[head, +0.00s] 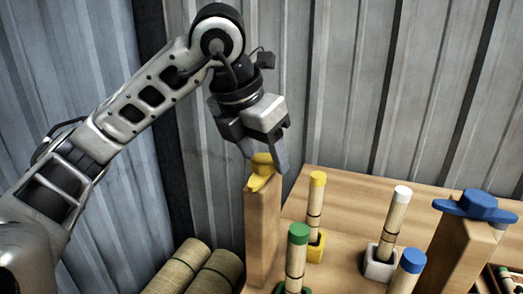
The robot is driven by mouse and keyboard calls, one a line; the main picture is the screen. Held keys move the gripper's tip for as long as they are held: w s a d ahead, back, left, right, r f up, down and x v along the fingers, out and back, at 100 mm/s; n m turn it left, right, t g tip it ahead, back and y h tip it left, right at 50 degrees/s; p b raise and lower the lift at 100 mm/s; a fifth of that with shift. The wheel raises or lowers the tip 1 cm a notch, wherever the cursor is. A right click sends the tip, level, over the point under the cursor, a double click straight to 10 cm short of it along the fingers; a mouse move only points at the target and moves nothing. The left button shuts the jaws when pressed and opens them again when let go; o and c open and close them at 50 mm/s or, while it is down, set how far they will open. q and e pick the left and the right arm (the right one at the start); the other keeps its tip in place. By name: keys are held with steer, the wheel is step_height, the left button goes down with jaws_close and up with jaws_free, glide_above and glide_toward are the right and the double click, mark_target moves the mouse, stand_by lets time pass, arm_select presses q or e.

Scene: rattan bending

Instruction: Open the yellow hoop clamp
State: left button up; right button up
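The yellow hoop clamp (259,181) sits on top of a tall wooden post (262,235) left of the table's middle. It has a rounded yellow knob on top and a lobe slanting down to the left. My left gripper (264,158) points down over it, fingers apart, one on each side of the knob. The fingers look spread around the knob rather than closed; whether they touch it is hard to tell. My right gripper is not in view.
A blue clamp (480,204) tops another wooden post (460,255) at right. Upright rods with yellow (316,210), white (393,225), green (297,255) and blue (408,270) caps stand between. Rattan bundles (178,267) lie lower left. A corrugated wall (350,90) stands behind.

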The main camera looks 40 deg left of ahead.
arm_select(q)
steer(key=p+v, duration=0.4)
steer(key=v, duration=1.2)
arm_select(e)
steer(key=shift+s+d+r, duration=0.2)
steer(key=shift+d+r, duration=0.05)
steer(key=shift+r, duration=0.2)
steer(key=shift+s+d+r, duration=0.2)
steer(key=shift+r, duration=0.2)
arm_select(q)
steer(key=shift+f, duration=0.1)
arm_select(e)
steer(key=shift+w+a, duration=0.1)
